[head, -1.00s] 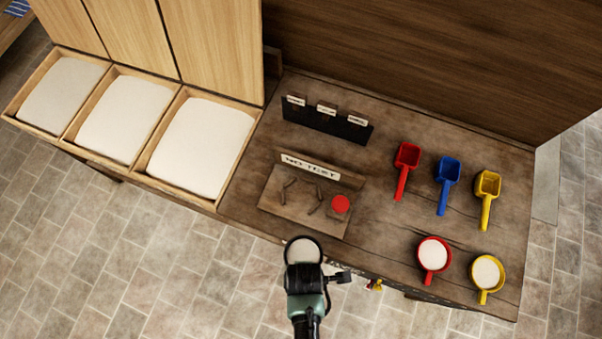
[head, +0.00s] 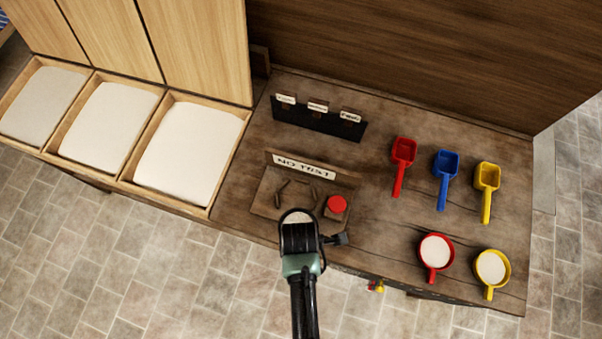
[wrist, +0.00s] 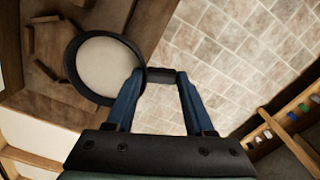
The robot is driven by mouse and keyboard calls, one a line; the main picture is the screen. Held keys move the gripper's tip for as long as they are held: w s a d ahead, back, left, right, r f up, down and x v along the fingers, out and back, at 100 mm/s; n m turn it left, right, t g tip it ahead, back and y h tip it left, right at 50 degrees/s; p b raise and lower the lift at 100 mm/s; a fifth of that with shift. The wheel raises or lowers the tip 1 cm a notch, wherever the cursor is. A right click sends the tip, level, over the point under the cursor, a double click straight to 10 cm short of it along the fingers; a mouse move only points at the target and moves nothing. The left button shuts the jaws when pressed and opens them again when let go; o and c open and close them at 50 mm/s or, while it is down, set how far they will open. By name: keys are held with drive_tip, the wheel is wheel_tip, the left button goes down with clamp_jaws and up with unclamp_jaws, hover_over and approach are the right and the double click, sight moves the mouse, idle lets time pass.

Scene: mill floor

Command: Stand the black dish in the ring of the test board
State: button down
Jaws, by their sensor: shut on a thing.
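The black dish (head: 296,214), round and filled with pale powder, is held by its short dark handle in my gripper (head: 301,240). In the wrist view my gripper's blue fingers (wrist: 161,77) are shut on that handle, with the dish (wrist: 108,68) to the left. The test board (head: 262,204) has an upright sign behind it and a red button (head: 336,204) at its right. Dark strips form the ring (head: 282,190), partly hidden behind the dish. The dish overlaps the board's front edge in the head view; its height above it I cannot tell.
A black rack (head: 318,121) with labels stands behind the board. Red (head: 403,152), blue (head: 447,166) and yellow (head: 487,177) scoops lie to the right. Red (head: 435,252) and yellow (head: 492,268) powder-filled dishes sit near the front edge. Open flour bins (head: 209,210) adjoin on the left.

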sight(297, 218)
drive_tip(key=w+b, duration=0.2)
drive_tip(key=w, duration=0.1)
drive_tip(key=w+b, duration=0.2)
drive_tip(key=w, duration=0.1)
drive_tip(key=w+f+b, duration=0.1)
drive_tip(key=w+b, duration=0.1)
drive_tip(key=w, duration=0.1)
drive_tip(key=shift+w+a, duration=0.15)
drive_tip(key=shift+a, duration=0.2)
drive_tip(key=shift+f+b, duration=0.4)
drive_tip(key=shift+f, duration=0.35)
drive_tip(key=shift+c, duration=1)
unclamp_jaws()
